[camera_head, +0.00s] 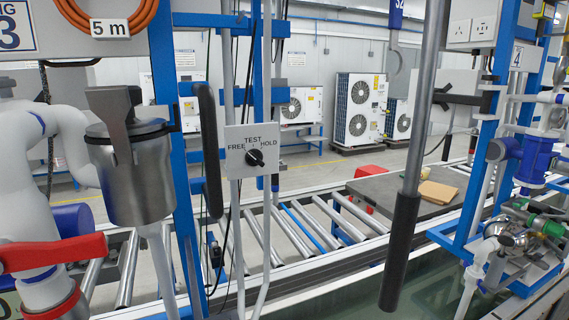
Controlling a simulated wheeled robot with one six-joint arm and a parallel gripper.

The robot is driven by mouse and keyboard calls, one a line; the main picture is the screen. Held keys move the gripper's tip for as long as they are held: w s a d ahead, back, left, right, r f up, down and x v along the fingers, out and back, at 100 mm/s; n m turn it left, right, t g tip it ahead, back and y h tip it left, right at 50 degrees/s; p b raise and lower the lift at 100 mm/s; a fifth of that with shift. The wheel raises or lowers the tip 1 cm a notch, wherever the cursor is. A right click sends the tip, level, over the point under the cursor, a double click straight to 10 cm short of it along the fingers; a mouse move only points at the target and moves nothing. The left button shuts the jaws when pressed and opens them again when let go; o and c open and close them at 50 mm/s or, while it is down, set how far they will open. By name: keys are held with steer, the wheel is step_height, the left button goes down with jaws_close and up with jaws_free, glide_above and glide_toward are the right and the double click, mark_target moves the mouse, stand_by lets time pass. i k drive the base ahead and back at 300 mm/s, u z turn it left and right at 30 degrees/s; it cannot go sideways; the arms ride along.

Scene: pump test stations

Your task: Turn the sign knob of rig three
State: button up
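The sign knob (255,158) is a small black rotary knob on a pale square plate (238,167). The plate is fixed to thin vertical pipes near the blue frame. It reads TEST above the knob, FREE at the left and HOLD at the right. The knob's exact pointing direction is too small to tell. A rig sign (14,27) with a 3 hangs at the top left. My gripper is not in view, and nothing visible touches the knob.
A grey metal canister (130,175) and white pipework with a red lever (55,252) stand left. A black-gripped rod (400,250) hangs right of centre. A roller conveyor (310,230) runs behind the plate. Rig 4's blue frame (490,150) is right. The space before the plate looks clear.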

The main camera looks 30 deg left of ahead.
mark_target(254, 158)
steer(key=k, duration=0.45)
steer(key=u, duration=1.15)
steer(key=i, duration=0.45)
steer(key=z, duration=0.05)
